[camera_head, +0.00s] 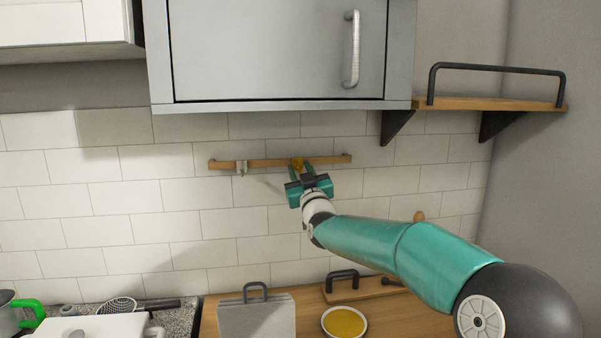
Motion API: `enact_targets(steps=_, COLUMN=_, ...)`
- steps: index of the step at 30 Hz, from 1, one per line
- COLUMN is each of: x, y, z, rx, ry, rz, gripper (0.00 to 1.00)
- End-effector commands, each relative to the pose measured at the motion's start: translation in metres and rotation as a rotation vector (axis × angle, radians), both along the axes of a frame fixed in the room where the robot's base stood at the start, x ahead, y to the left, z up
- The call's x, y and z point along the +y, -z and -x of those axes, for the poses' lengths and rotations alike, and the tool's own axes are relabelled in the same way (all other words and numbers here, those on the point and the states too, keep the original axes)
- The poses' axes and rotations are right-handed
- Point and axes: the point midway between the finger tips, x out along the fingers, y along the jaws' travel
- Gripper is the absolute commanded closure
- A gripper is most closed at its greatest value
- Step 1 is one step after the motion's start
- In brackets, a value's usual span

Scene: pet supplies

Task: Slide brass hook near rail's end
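A wooden rail (268,163) runs level along the white tiled wall below the grey cabinet. The brass hook (297,163) is a small yellow-gold piece on the rail, right of its middle. A grey-white hook (241,168) sits on the rail near its left end. My gripper (299,171) reaches up to the rail from below, with its fingertips at the brass hook. The fingers partly cover the hook, and I cannot tell whether they are closed on it.
A grey cabinet (275,50) hangs just above the rail. A wooden shelf (500,104) with a black bar is at the upper right. A yellow-filled dish (344,322) and a grey board (256,315) with a dark handle stand below. The rail right of the brass hook is clear.

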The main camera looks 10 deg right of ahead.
Motion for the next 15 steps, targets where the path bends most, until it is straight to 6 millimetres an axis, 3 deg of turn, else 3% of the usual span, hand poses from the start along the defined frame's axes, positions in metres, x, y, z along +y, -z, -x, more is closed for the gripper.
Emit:
enact_targets(steps=6, x=0.0006, y=-0.0006, z=0.0001, rx=-0.001, ry=-0.001, rz=0.0, gripper=0.71)
enact_targets(steps=11, x=0.0005, y=-0.0006, z=0.0002, rx=-0.001, ry=-0.001, rz=0.0, gripper=1.0)
enact_targets(steps=15, x=0.0006, y=-0.0006, z=0.0003, rx=-0.001, ry=-0.001, rz=0.001, gripper=1.0)
